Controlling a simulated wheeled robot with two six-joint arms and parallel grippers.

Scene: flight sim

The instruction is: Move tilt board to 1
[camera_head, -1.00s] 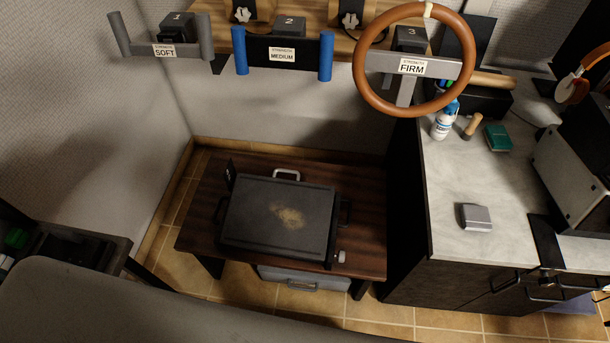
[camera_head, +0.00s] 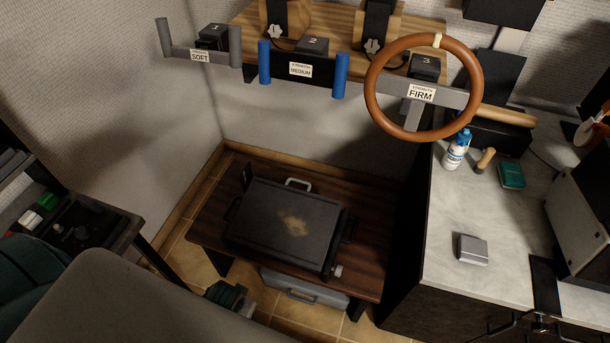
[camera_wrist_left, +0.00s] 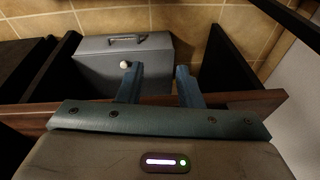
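The tilt board (camera_head: 285,215) looks to be the dark flat panel with a tan worn patch, lying on the low wooden table in the head view. It has side handles, a small upright plate (camera_head: 246,177) at its far left corner and a pale knob (camera_head: 337,270) at its near right corner. Any marking on the plate is too small to read. My left gripper (camera_head: 228,297) is low beside the table's near edge, apart from the board. In the left wrist view its two fingers (camera_wrist_left: 158,84) are spread with nothing between them. My right gripper is out of view.
A grey case (camera_head: 305,290) lies under the wooden table (camera_head: 365,262); it also shows in the left wrist view (camera_wrist_left: 120,58). A brown steering wheel (camera_head: 375,105) and bars labelled soft, medium and firm hang above. A pale counter (camera_head: 500,230) stands right; a seat-like surface fills the foreground.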

